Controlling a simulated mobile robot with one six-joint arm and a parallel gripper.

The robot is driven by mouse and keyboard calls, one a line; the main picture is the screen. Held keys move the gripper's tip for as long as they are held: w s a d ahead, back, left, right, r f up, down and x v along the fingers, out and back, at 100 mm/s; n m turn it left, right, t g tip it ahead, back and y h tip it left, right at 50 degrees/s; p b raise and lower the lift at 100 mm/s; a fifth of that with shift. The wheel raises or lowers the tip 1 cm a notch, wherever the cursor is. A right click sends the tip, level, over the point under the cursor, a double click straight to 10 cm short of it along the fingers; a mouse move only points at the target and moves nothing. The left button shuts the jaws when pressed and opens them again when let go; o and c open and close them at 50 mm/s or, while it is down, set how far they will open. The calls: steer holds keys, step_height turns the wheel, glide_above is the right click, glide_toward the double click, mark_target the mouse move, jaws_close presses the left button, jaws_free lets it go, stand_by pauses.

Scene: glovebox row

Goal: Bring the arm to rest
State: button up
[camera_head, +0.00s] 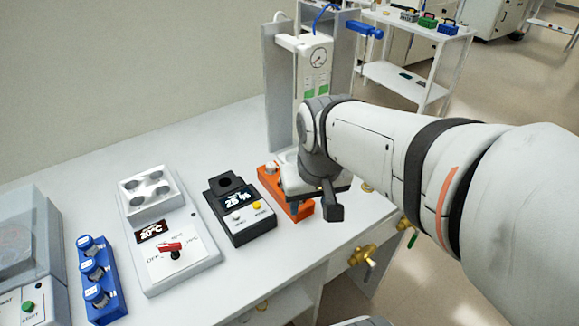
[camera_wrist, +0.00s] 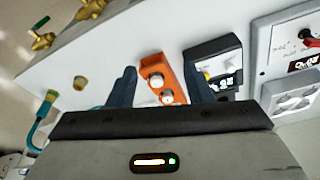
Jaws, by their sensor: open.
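My arm reaches in from the right in the head view, and my gripper (camera_head: 322,200) hangs over the worktop beside an orange block (camera_head: 299,209). The arm and gripper cover part of that block. In the wrist view my gripper (camera_wrist: 160,71) has its two dark fingers spread apart. The orange block (camera_wrist: 163,68) with two round pale knobs shows between them. Nothing is held between the fingers. I cannot tell the exact height of the fingertips above the block.
A black device reading 25 (camera_head: 240,209) stands left of the orange block. Further left are a white heater with a red knob (camera_head: 172,247) and a blue vial rack (camera_head: 98,278). A gauge stand (camera_head: 317,70) rises behind my gripper. Brass valves (camera_head: 361,255) line the front edge.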

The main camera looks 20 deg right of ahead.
steer(key=shift+s+a+f, duration=0.1)
steer(key=shift+s+f, duration=0.2)
steer(key=shift+s, duration=0.3)
steer(key=shift+s+a+f, duration=0.1)
steer(key=shift+s+f, duration=0.15)
steer(key=shift+s, duration=0.35)
stand_by(0.5)
